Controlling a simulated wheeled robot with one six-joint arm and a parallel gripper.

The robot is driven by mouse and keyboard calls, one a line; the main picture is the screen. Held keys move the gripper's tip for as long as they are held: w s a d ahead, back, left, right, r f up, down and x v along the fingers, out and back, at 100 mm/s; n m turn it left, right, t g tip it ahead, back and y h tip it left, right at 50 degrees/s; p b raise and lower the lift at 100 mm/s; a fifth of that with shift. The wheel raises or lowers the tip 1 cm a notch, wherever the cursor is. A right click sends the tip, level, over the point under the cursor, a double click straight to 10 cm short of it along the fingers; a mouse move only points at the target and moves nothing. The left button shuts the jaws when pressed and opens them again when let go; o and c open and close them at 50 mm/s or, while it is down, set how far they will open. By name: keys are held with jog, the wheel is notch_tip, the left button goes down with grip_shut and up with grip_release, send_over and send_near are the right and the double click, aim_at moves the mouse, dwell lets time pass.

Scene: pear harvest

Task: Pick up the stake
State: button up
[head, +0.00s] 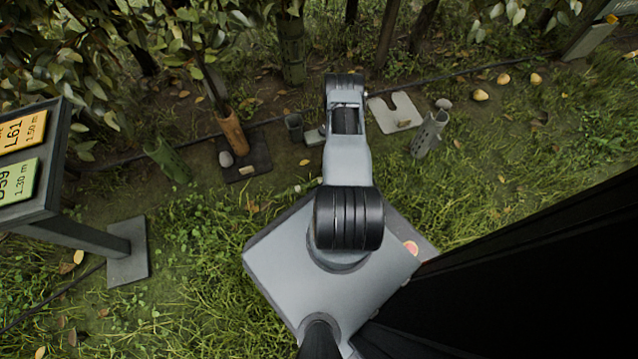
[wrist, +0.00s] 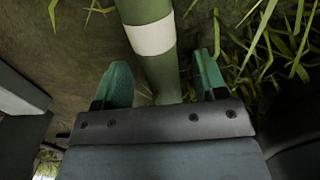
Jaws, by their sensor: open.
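In the wrist view, a round green shaft with a white band (wrist: 152,38), which looks like the stake, runs from the top edge down between the fingers of my gripper (wrist: 161,80). The two teal fingers stand apart, one on each side of the shaft. In the head view my arm hides the gripper, and I cannot make out the banded shaft there.
A sign board (head: 22,160) stands at left. A green tube (head: 168,160), a brown tube (head: 232,131) and a dark pot (head: 294,127) stand left of my arm. A slotted pale plate (head: 395,113) and a grey perforated cylinder (head: 430,134) are right. A black hose crosses behind.

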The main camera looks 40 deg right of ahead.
jog(key=shift+f, duration=0.3)
jog(key=c, duration=1.1)
jog(key=shift+r, duration=0.1)
jog(key=shift+c, duration=0.2)
